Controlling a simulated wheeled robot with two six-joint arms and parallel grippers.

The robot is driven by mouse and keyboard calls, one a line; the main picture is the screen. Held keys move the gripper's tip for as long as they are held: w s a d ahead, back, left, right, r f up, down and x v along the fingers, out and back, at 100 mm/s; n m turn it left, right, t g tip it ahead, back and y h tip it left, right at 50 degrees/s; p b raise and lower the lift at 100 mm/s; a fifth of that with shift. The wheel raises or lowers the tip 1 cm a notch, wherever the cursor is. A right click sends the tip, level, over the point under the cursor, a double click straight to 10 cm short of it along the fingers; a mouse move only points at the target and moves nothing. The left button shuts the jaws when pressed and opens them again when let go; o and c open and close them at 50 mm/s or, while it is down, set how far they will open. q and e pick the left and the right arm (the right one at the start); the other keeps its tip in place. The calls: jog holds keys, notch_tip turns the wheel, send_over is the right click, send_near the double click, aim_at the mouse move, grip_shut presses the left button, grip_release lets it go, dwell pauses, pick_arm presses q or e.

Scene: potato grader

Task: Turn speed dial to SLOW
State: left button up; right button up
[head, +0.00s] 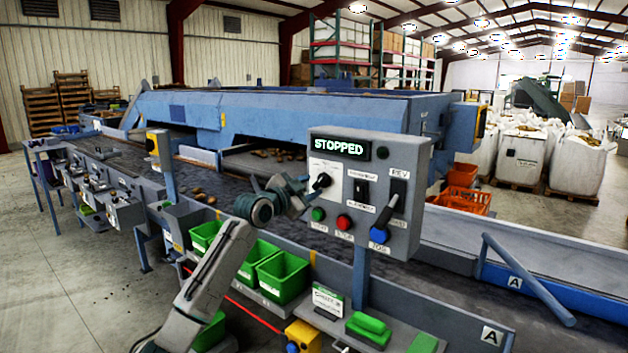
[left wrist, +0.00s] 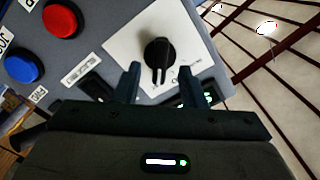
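The speed dial (head: 321,182) is a black knob on a white plate on the grey control panel (head: 405,160). It also shows in the left wrist view (left wrist: 157,51), its narrow grip pointing toward my gripper. The plate's markings are too small to read, so I cannot tell its setting. My left gripper (head: 302,190) is just left of the dial, facing the panel. In the left wrist view my left gripper (left wrist: 160,72) is open, its fingers on either side of the knob's near end; contact cannot be told. My right gripper is in neither view.
The panel's display (head: 339,147) reads STOPPED. Below the dial are a green button (head: 318,214), a red button (head: 344,222) and a blue button (head: 379,235). A black lever (head: 389,210) is at the right. Green bins (head: 282,277) stand below my left arm.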

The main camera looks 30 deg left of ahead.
aim_at(321, 182)
pick_arm(q)
jog(key=shift+w, duration=1)
jog(key=shift+w+d, duration=0.1)
jog(key=shift+w, duration=0.2)
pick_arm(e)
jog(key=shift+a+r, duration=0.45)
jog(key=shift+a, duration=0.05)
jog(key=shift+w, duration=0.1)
pick_arm(q)
grip_shut()
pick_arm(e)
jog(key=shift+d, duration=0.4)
